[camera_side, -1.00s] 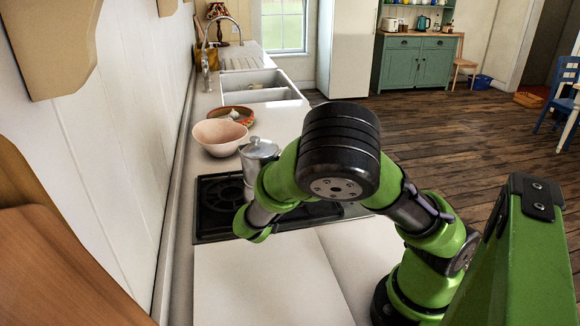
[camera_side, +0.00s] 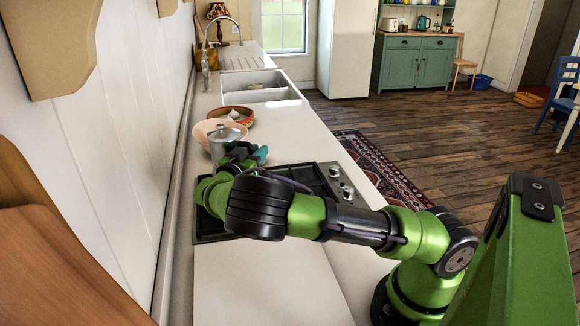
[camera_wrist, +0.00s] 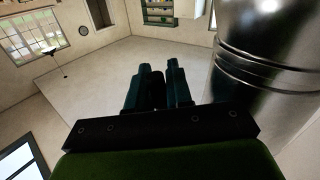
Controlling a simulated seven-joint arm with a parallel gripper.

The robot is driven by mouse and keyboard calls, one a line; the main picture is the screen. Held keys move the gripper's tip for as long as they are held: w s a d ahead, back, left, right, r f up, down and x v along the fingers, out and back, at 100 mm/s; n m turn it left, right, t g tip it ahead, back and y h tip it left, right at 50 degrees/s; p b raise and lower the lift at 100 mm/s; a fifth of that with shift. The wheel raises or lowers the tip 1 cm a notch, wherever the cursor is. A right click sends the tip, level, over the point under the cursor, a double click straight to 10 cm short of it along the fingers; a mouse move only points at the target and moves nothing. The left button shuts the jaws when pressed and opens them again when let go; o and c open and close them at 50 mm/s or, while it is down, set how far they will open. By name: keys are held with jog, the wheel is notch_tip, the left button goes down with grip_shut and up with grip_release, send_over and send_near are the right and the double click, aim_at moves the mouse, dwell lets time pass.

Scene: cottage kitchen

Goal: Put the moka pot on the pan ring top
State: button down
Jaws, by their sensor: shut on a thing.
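The silver moka pot (camera_side: 225,143) is in front of the pale pink bowl, over the far left part of the black hob, in the side view. My arm hides its lower part, so I cannot tell whether it touches anything. The pan ring top (camera_side: 312,178) is partly covered by my arm. My gripper (camera_side: 258,154), with teal fingers, is at the pot's right side and shut on it, seemingly by the dark handle. In the wrist view the fingers (camera_wrist: 160,72) are close together, and the pot's metal body (camera_wrist: 265,55) fills the right side.
The pink bowl (camera_side: 205,130) stands just behind the pot, with an orange-brown bowl (camera_side: 238,113) beyond it. The hob knobs (camera_side: 341,180) line its right edge. The sink (camera_side: 268,84) lies farther back. The pale counter in front (camera_side: 255,285) is clear.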

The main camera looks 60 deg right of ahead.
jog(key=shift+f, duration=1.55)
jog(key=c, duration=1)
grip_release()
jog(key=shift+f, duration=0.1)
jog(key=shift+c, duration=0.2)
